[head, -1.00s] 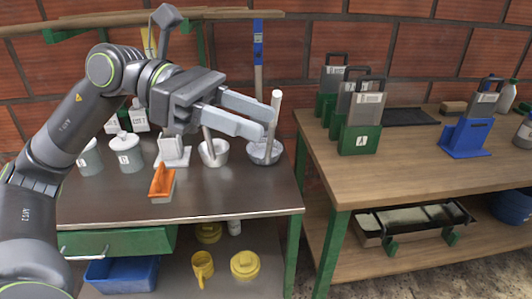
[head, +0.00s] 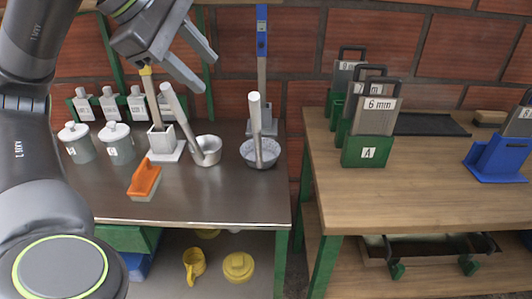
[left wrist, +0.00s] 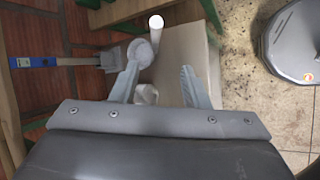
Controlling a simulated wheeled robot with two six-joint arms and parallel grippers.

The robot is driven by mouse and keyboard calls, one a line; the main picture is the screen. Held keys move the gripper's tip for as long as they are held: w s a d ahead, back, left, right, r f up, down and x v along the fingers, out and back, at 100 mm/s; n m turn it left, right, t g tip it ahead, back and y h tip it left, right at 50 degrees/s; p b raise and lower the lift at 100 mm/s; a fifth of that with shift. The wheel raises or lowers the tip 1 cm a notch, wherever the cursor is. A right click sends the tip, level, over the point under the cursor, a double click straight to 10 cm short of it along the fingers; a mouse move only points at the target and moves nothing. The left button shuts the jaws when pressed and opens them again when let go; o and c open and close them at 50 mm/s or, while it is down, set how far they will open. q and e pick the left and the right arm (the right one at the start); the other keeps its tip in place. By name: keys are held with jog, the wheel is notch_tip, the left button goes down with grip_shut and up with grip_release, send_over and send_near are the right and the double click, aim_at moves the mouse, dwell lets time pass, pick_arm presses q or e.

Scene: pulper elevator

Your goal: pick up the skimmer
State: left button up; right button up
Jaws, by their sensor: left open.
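The skimmer, with a mesh bowl (head: 260,153) and a pale upright handle (head: 255,115), stands near the right end of the steel table. The left wrist view shows its handle end (left wrist: 156,22) and bowl (left wrist: 140,52) beyond the fingers. My left gripper (head: 206,72) is open and empty, above and to the left of the skimmer, apart from its handle. Its fingers also show in the left wrist view (left wrist: 163,58). My right gripper is not in view.
A grey ladle (head: 206,150) stands just left of the skimmer. A blue-handled tool (head: 262,50) stands behind it. An orange-topped brush (head: 145,178) lies nearer the front. A wooden table (head: 430,190) with green holders is at the right. The steel table's front is clear.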

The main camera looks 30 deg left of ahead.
pick_arm(q)
send_near(255, 123)
jog(key=a+x, duration=0.1)
jog(key=x, duration=0.2)
jog(key=shift+w+d+f+p, duration=0.3)
jog(key=shift+w+d+f, duration=0.35)
jog(key=shift+w+f, duration=0.3)
jog(key=shift+w+d+f+p, duration=0.3)
jog(key=shift+w+d+f, duration=0.35)
jog(key=shift+w+f, duration=0.3)
jog(key=shift+r, duration=0.1)
jog(key=shift+c, duration=0.2)
grip_shut()
